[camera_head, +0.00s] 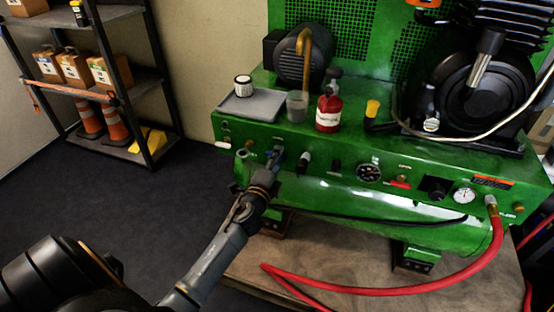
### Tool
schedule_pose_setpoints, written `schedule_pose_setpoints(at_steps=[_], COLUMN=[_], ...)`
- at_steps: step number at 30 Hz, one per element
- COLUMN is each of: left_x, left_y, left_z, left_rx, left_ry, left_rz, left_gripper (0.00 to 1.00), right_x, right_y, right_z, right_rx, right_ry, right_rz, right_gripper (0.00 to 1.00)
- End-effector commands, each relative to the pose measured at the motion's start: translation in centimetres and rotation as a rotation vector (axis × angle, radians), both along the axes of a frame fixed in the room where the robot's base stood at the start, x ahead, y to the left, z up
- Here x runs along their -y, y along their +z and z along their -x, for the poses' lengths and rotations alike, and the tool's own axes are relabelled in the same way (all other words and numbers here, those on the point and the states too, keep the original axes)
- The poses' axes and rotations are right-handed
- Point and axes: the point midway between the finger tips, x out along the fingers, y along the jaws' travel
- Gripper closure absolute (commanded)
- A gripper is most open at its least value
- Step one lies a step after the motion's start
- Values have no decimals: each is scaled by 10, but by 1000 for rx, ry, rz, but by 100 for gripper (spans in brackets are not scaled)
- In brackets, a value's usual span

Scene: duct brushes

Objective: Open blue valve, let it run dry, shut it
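The green compressor (350,210) stands on a wooden base, with a row of controls along its front. A small blue piece (278,153), which looks like the blue valve's handle, shows at the left end of that front. My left gripper (266,172) reaches up to it from below, its tip beside or against the blue piece. The gripper covers much of the valve area, and I cannot tell whether its fingers are open or closed. The valve's setting and any flow are too small to see. My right gripper is not in view.
On the compressor's top stand a grey tray (262,105), a red bottle (328,113) and a yellow-capped item (372,110). A red hose (400,291) loops across the wooden base (262,262). A shelf (120,75) with boxes and cones stands left; the dark floor between is clear.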

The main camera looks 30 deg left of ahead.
Motion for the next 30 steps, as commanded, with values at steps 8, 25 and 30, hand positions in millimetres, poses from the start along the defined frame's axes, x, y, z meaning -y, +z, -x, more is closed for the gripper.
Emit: schedule_pose_setpoints(at_steps=[8, 25, 30], left_x=[4, 27, 28], left_y=[-1, -1, 0], left_z=[18, 113, 117], left_rx=[-2, 0, 0], left_ry=[0, 1, 1], left_rz=[0, 2, -1], left_gripper=[65, 65, 65], right_x=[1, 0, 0], right_y=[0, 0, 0], right_z=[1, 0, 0], right_rx=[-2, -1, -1], right_ry=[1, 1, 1], right_rz=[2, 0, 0], right_gripper=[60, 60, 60])
